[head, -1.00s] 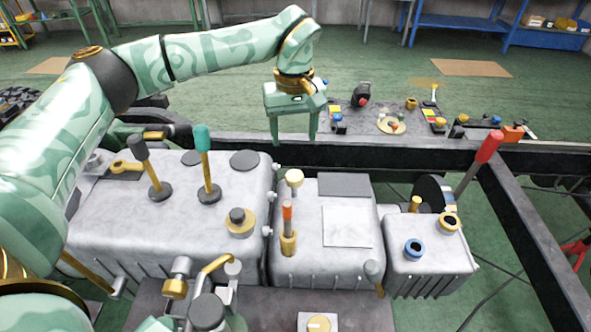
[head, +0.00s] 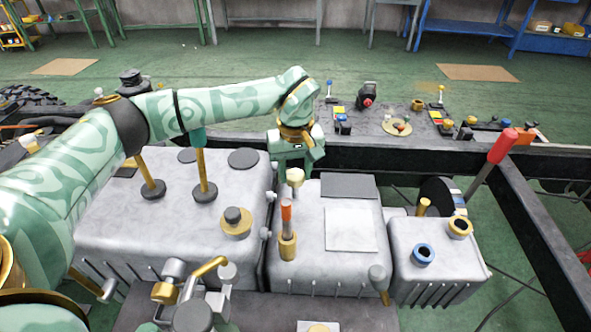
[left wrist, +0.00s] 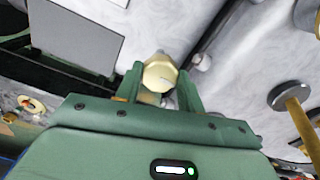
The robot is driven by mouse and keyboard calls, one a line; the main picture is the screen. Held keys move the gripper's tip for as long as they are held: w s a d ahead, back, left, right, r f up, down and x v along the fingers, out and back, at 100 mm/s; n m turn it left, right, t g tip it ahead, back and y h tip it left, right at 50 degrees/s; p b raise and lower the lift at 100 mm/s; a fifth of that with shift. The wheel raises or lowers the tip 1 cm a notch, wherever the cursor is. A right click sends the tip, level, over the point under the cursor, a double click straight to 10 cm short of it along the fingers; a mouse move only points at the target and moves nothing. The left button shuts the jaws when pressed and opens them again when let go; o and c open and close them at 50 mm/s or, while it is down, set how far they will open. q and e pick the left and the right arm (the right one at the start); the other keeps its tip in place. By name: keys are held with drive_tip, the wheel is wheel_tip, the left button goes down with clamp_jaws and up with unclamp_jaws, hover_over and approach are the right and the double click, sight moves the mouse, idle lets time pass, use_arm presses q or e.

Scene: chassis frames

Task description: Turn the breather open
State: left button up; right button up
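A pale brass faceted cap, which looks like the breather (head: 295,176), stands on the back left corner of the middle grey housing (head: 311,263). It also shows in the left wrist view (left wrist: 159,74), with a pale line across its top. My left gripper (head: 297,170) reaches down just behind and over the cap. In the left wrist view, the green fingers (left wrist: 160,82) stand apart, one on each side of the cap. Whether they touch it is hard to tell. My right gripper is in neither view.
An orange-tipped lever (head: 286,222) rises in front of the cap. Two levers with gold shafts (head: 201,172) stand on the large left housing (head: 115,228). A dark frame rail (head: 380,161) runs behind. A red-handled lever (head: 500,150) leans at the right.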

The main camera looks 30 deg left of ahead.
use_arm(q)
drive_tip(key=c, duration=0.4)
drive_tip(key=shift+o, duration=0.2)
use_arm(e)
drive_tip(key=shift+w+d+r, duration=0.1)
use_arm(q)
drive_tip(key=shift+r+n+p, duration=0.2)
drive_tip(key=shift+n+p, duration=0.4)
drive_tip(key=shift+p, duration=0.3)
drive_tip(key=n+p, duration=0.4)
drive_tip(key=shift+r, duration=0.1)
drive_tip(key=shift+n+p, duration=0.85)
drive_tip(key=shift+n, duration=0.15)
drive_tip(key=n+p, duration=0.3)
drive_tip(key=n, duration=0.2)
drive_tip(key=shift+w+p, duration=0.1)
drive_tip(key=shift+p, duration=0.3)
drive_tip(key=shift+f+n+p, duration=0.2)
drive_tip(key=shift+n+p, duration=1.15)
drive_tip(key=shift+n, duration=1.45)
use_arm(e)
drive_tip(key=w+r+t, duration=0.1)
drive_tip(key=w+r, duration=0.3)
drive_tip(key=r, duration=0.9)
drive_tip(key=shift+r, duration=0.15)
use_arm(q)
drive_tip(key=shift+w, duration=0.1)
